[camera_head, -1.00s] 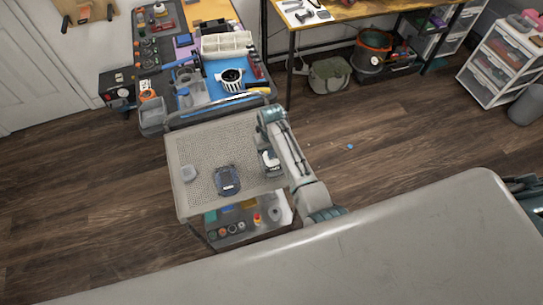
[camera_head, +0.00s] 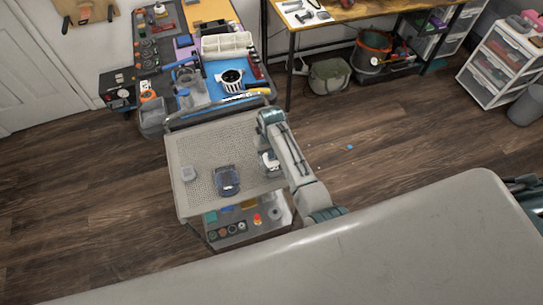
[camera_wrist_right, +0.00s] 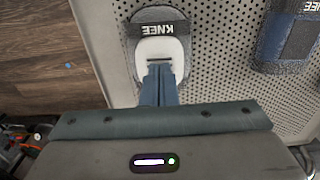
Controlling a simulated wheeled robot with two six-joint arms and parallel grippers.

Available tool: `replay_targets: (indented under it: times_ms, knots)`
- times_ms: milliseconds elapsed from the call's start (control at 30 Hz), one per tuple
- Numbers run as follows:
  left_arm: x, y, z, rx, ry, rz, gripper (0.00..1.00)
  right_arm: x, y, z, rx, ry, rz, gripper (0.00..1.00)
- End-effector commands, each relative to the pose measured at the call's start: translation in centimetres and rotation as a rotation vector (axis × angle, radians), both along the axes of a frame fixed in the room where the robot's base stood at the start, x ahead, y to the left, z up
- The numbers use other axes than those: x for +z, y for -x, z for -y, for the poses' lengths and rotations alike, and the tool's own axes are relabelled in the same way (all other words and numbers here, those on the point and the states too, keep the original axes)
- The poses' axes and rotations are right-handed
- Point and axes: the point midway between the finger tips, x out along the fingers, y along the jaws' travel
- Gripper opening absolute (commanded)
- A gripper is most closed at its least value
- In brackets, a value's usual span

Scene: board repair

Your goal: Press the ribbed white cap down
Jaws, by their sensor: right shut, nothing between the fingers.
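A grey pad with a black band reading KNEE (camera_wrist_right: 153,29) lies on the perforated cart top (camera_wrist_right: 215,85). Its smooth-looking white cap (camera_wrist_right: 158,49) faces up; I cannot make out ribs on it. My right gripper (camera_wrist_right: 160,68) is shut and empty, its fingertips over the near end of the white cap. I cannot tell whether they touch it. In the head view the white cap (camera_head: 269,158) shows beside my right arm near the cart's right edge. My left gripper is not in view.
A second, dark blue-grey pad (camera_head: 227,180) lies left of the capped one. Bare perforated surface lies between.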

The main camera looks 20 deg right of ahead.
Motion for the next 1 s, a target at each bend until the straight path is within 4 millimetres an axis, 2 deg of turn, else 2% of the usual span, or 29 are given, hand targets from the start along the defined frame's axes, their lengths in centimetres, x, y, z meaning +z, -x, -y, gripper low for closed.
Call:
replay_targets:
  times_ms: [367,700,1000]
  knots:
    - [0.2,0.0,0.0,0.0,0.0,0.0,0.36,0.1,0.2,0.0,0.0,0.0,-0.004,0.0]
    - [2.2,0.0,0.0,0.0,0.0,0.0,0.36,3.0,0.1,0.0,0.0,0.0,-0.002,0.0]
    - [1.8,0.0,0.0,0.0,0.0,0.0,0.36,5.1,0.1,0.0,0.0,-0.001,-0.001,0.0]
